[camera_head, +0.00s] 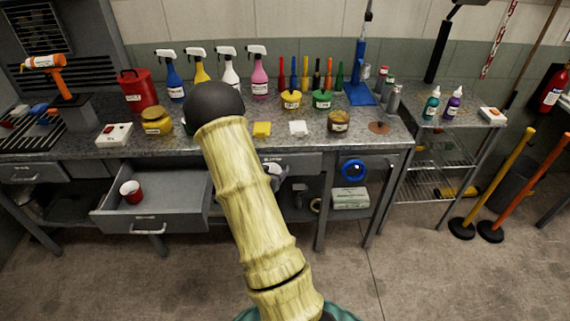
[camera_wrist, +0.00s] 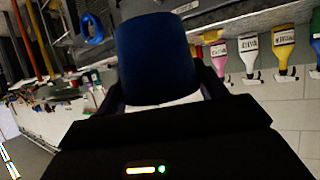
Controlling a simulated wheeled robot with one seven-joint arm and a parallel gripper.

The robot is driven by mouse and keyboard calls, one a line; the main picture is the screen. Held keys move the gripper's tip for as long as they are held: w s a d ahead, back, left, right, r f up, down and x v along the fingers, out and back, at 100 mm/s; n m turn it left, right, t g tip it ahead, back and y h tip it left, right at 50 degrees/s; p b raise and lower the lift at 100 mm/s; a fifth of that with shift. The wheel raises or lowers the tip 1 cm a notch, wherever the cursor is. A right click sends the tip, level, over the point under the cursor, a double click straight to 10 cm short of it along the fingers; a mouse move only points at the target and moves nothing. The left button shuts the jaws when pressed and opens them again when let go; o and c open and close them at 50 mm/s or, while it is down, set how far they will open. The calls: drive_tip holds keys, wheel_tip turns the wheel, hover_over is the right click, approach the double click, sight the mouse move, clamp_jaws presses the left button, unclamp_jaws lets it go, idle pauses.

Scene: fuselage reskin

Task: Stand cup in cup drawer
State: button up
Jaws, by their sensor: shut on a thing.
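My gripper (camera_wrist: 158,78) is shut on a dark blue cup (camera_wrist: 155,50) in the wrist view, with a finger at each side of it. The wrist picture is upside down, so the cup's tilt is hard to tell. In the head view my arm hides the gripper and the held cup. A grey drawer (camera_head: 178,207) stands pulled open under the bench at the left. A red cup (camera_head: 130,191) is inside it, at the left; the rest of the drawer floor looks bare.
The bench top (camera_head: 225,150) carries spray bottles, paint jars (camera_head: 157,121) and a red canister (camera_head: 137,90). A blue ring-shaped thing (camera_head: 354,170) is at the bench's right end. A wire shelf unit (camera_head: 430,185) stands further right. Open floor lies in front.

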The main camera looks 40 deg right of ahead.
drive_tip(key=w+a+f+n+t+y, duration=0.1)
drive_tip(key=a+f+n+t+y, duration=0.1)
drive_tip(key=a, duration=0.8)
drive_tip(key=w+a+f+n+t+y, duration=0.1)
drive_tip(key=a+f+n+y, duration=0.3)
drive_tip(key=a, duration=0.6)
drive_tip(key=w+a+f+n+t+y, duration=0.1)
drive_tip(key=a+f+n+t+y, duration=0.2)
drive_tip(key=a, duration=0.7)
drive_tip(key=n+y, duration=0.2)
drive_tip(key=n, duration=0.1)
drive_tip(key=shift+a+f+t, duration=0.15)
drive_tip(key=shift+a+t, duration=0.05)
drive_tip(key=shift+t, duration=0.2)
drive_tip(key=shift+w+d, duration=0.1)
drive_tip(key=shift+d, duration=0.05)
drive_tip(key=shift+d, duration=0.55)
